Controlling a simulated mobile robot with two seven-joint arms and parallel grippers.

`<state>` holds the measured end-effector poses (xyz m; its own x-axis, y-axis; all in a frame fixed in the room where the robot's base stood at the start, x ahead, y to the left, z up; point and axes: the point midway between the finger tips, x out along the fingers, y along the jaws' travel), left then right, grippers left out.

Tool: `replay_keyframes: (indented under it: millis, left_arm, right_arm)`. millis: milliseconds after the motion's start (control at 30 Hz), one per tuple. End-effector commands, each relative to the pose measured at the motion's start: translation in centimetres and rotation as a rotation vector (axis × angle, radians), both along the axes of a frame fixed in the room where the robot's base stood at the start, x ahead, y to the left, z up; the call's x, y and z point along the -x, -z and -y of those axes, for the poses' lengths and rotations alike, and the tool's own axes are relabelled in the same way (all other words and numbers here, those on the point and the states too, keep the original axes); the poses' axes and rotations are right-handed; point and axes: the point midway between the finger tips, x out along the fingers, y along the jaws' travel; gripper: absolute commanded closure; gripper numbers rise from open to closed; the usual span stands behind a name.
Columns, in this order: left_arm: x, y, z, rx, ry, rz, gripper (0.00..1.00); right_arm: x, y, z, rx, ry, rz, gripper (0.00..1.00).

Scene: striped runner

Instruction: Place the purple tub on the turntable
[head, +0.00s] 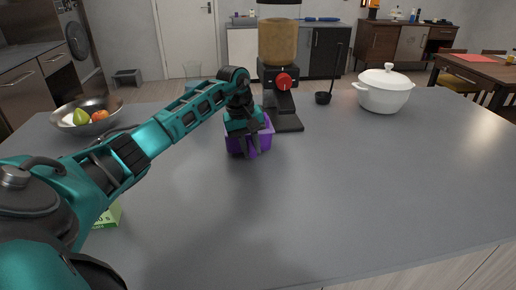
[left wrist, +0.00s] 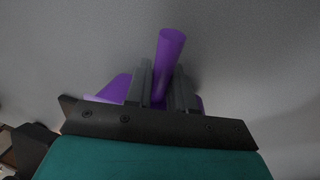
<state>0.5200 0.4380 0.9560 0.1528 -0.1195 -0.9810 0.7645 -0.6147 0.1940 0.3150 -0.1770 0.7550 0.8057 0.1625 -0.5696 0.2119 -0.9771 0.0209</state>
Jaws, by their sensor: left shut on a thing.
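The purple tub (head: 264,139) is near the middle of the grey counter in the head view, partly hidden behind my left gripper (head: 248,150). In the left wrist view, the fingers of my left gripper (left wrist: 161,88) are closed on a part of the purple tub (left wrist: 170,48) that shows between them. I cannot tell whether the tub touches the counter or is slightly above it. No turntable can be made out in either view. My right gripper is not in view.
A dispenser with a red knob (head: 284,81) and a black base stands just behind the tub. A white lidded pot (head: 385,92) and a black ladle (head: 323,98) are at the back right. A fruit bowl (head: 103,127) is at left. The counter's front right is clear.

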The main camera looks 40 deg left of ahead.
Motion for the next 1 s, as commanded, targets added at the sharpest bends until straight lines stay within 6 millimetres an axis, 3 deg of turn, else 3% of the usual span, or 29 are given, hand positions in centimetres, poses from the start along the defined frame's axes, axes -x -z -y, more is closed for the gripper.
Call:
replay_keyframes:
  millis: [200,333,667,700,933,1000]
  left_arm:
    - [-1.7,-0.1,1.5,0.003,0.0,0.002,1.0]
    - [-1.6,0.9,1.3,0.001,-0.001,0.001,1.0]
    - [-1.5,1.2,1.3,0.0,0.0,0.003,1.0]
    - [-1.5,1.3,1.3,0.0,0.0,0.0,0.75]
    - [-1.5,1.3,1.3,0.0,0.0,0.0,0.53]
    - [-1.5,1.2,1.3,0.0,0.0,0.0,0.51]
  right_arm:
    - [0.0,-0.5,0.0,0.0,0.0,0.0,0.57]
    - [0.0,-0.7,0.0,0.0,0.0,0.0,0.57]
    - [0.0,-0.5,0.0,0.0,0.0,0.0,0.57]
    - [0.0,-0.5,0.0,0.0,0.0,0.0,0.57]
    - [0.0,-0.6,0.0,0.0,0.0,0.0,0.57]
    - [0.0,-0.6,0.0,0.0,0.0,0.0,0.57]
